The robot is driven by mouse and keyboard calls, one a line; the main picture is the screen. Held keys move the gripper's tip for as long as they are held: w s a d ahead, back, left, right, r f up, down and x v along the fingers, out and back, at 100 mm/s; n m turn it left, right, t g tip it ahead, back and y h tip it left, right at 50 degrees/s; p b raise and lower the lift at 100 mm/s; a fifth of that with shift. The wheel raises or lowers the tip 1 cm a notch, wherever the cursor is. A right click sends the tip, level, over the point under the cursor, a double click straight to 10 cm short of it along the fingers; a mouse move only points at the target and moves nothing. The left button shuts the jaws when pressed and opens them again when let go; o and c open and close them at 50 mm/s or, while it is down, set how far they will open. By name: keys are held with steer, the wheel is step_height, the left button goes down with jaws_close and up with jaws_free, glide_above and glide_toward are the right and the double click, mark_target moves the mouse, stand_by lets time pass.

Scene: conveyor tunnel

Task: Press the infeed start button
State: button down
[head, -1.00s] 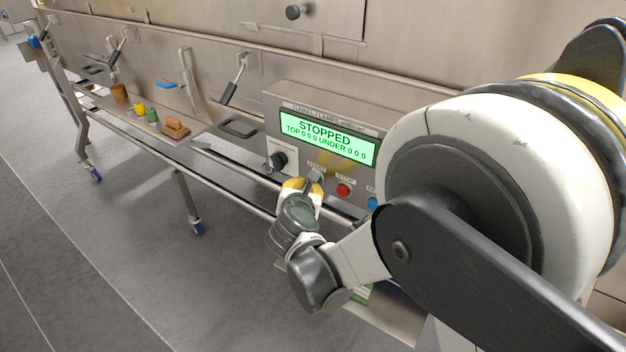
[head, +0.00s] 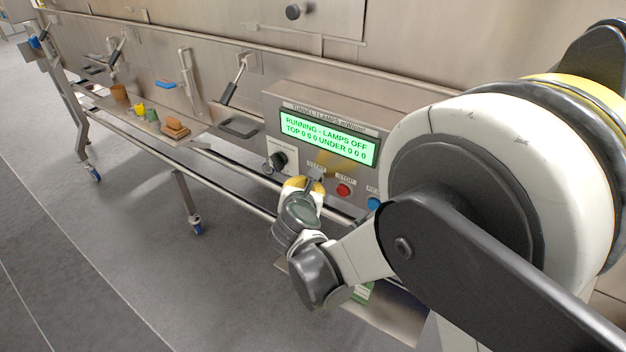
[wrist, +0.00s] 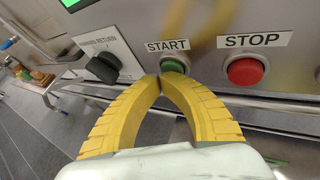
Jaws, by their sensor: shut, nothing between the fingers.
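The green start button (wrist: 173,66) sits under a START label on the control panel (head: 290,104), in the wrist view. My gripper (wrist: 163,78) is shut and empty, its yellow fingertips meeting at the button's lower edge. They look to be at or very near the button; exact contact is hard to tell. In the head view my gripper (head: 314,183) covers the start button. The green display (head: 328,139) reads "RUNNING - LAMPS OFF" and "TOP 0 0 0 UNDER 0 0 0".
A red stop button (wrist: 246,70) is right of start, and a blue button (head: 374,203) lies further right. A black knob (wrist: 102,68) is on the left. A shelf (head: 187,140) with small blocks and cups stands further left.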

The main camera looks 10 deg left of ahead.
steer(key=shift+s+a, duration=0.3)
steer(key=shift+s, duration=0.55)
steer(key=s, duration=0.1)
steer(key=s+a, duration=0.1)
steer(key=s, duration=0.1)
steer(key=s+a, duration=0.1)
steer(key=shift+s+b, duration=0.3)
steer(key=shift+b, duration=0.05)
